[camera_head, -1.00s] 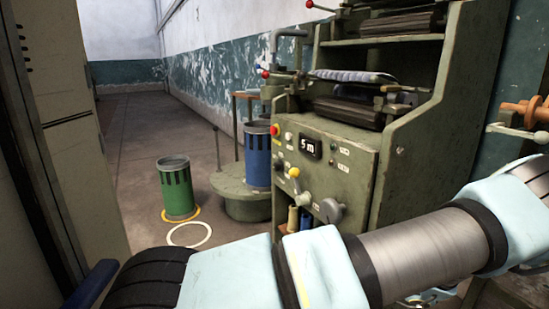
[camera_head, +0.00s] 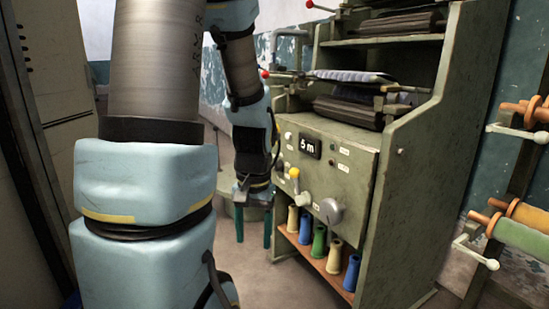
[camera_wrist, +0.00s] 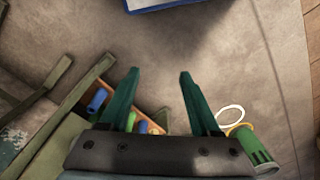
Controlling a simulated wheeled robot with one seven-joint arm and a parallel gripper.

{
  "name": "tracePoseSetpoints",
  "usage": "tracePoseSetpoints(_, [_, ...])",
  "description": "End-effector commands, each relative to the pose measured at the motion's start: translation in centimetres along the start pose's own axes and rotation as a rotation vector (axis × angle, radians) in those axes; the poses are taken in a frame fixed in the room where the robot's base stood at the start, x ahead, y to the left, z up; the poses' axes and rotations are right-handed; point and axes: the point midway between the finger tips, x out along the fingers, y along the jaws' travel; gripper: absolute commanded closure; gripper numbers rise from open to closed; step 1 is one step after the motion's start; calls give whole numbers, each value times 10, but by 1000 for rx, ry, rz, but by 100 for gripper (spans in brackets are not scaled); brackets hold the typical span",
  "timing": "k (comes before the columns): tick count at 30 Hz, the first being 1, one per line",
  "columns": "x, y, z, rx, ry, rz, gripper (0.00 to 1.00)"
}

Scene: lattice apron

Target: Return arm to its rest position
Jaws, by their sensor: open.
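My gripper (camera_head: 254,228) hangs fingers-down left of the machine's lower shelf in the head view. My arm comes down from the top and fills the left part of that view. The gripper is open and empty.
The green machine (camera_head: 372,185) stands right of my gripper, with several coloured spools (camera_head: 334,256) on its low shelf. A wall rack with orange rollers (camera_head: 525,213) is at far right. The wrist view shows a green can (camera_wrist: 257,147) beside a white ring (camera_wrist: 229,114) on the floor.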

Motion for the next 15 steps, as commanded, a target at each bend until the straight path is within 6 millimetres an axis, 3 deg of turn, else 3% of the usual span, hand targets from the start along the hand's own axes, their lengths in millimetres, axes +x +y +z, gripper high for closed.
tracePoseSetpoints(7, [-28, -23, 12, -203, 157, 27, 36])
tracePoseSetpoints(15, [-81, -22, 10, -187, 145, 27, 36])
